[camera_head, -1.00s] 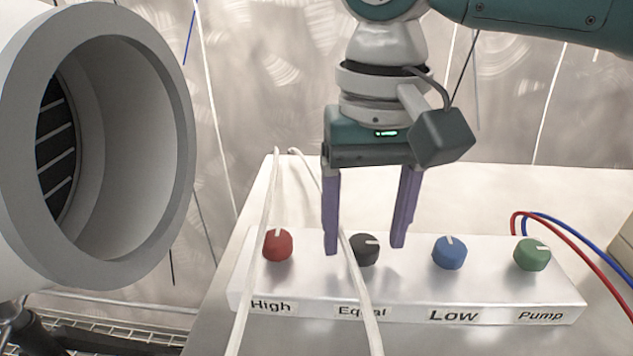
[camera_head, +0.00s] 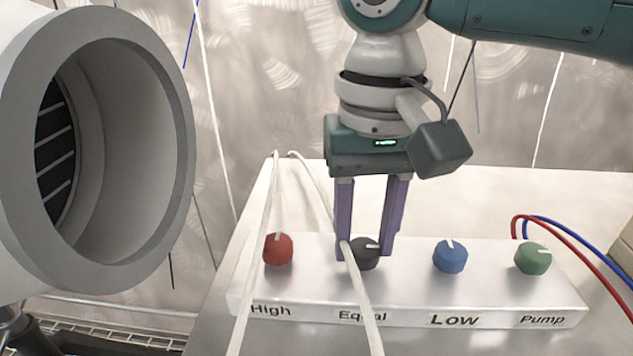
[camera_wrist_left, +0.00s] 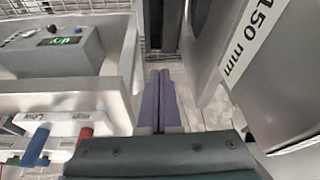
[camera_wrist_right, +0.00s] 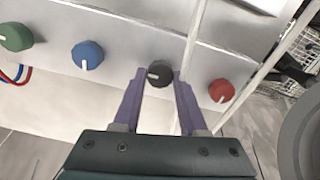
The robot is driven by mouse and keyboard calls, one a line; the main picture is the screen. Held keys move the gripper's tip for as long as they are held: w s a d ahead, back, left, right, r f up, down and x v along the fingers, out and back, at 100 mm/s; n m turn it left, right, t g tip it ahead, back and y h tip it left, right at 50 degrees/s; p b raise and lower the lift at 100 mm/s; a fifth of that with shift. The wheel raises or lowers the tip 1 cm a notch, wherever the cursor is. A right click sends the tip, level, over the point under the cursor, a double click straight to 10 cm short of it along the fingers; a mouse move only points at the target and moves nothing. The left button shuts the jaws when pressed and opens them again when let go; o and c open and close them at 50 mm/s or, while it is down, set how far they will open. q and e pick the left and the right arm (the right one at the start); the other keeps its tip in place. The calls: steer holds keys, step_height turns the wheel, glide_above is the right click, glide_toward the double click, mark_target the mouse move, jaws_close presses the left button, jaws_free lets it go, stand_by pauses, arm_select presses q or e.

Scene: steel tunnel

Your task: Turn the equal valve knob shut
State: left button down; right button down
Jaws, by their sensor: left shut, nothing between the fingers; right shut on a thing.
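The equal valve knob is a black knob (camera_head: 368,255) above the "Equal" label on the white valve panel (camera_head: 405,305). Its white mark points right in the head view. My right gripper (camera_head: 366,252) comes down from above with its purple fingers on either side of the black knob, shut on it. The right wrist view shows the black knob (camera_wrist_right: 159,74) between the fingertips. A white cable passes in front of the left finger in the head view. My left gripper (camera_wrist_left: 160,75) shows in the left wrist view, its fingers together and empty.
A red knob (camera_head: 278,250) is left of the black one; a blue knob (camera_head: 450,257) and a green knob (camera_head: 533,259) are to its right. White cables (camera_head: 362,290) hang across the panel. A large round grey port (camera_head: 165,150) stands at the left.

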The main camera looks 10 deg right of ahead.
steer(key=shift+s+r+n+p, duration=0.15)
steer(key=shift+n+p, duration=0.65)
steer(key=shift+p, duration=0.85)
steer(key=shift+w+r+n+p, duration=0.15)
steer(key=shift+n+p, duration=0.65)
steer(key=shift+p, duration=0.85)
steer(key=shift+f+n+p, duration=0.1)
steer(key=shift+n+p, duration=0.4)
steer(key=shift+n, duration=0.4)
steer(key=n+p, duration=0.1)
steer(key=n, duration=0.1)
steer(key=shift+f+n, duration=0.1)
steer(key=shift+n, duration=0.2)
steer(key=n, duration=0.3)
steer(key=shift+a+n+p, duration=0.1)
steer(key=shift+n+p, duration=0.3)
steer(key=n, duration=0.3)
steer(key=shift+n+p, duration=0.3)
steer(key=shift+n, duration=1.4)
steer(key=shift+c, duration=2.2)
jaws_free()
